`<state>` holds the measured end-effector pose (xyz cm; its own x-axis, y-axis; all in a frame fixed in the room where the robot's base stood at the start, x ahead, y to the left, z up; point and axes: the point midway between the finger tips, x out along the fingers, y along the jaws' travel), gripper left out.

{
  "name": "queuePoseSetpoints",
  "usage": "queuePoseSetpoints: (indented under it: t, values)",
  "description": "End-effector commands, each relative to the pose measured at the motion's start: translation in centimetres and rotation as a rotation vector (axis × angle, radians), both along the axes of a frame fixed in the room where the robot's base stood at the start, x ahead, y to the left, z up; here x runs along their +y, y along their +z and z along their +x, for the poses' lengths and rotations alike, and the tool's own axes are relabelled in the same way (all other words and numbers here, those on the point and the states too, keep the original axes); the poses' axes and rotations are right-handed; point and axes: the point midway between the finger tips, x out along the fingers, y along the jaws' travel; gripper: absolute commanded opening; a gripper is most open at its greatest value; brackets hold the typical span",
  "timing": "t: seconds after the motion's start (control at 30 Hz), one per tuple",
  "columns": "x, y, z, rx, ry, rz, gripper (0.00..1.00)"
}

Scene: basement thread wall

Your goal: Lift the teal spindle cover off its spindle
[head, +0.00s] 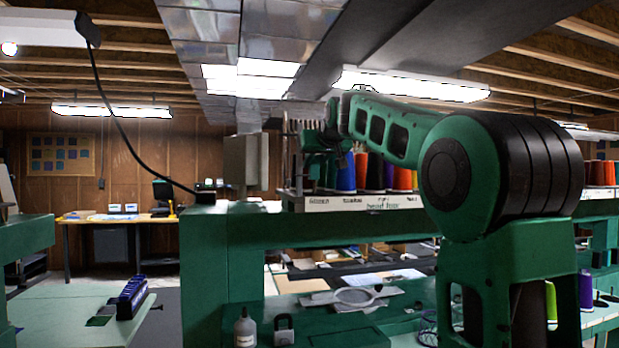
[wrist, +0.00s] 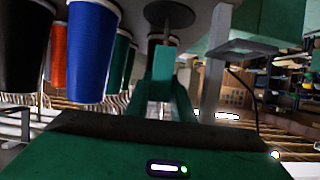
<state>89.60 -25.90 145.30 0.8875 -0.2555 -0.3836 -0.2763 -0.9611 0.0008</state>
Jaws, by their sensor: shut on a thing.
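The teal spindle cover (wrist: 165,62) is upright between the fingers of my gripper (wrist: 164,90) in the wrist view, which appears upside down. My gripper is shut on it. A dark round spindle base (wrist: 166,14) with a thin dark rod is in line with the cover, toward the top of that picture. I cannot tell how much of the rod is inside the cover. In the head view my gripper (head: 322,145) is above the left end of the spool shelf, and the cover cannot be made out there.
Thread spools stand close beside my gripper, including a blue one (wrist: 93,50) and a black one (wrist: 24,45). A grey post (wrist: 213,75) is on the other side. The shelf (head: 330,204) carries a row of spools.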

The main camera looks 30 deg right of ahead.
Motion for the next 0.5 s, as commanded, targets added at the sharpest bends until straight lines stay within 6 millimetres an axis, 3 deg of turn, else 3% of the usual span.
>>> queuePoseSetpoints:
  t: [0.5]
  values:
    - [-0.1, 8.4, 0.1, -0.003, -0.002, -0.002, 0.01]
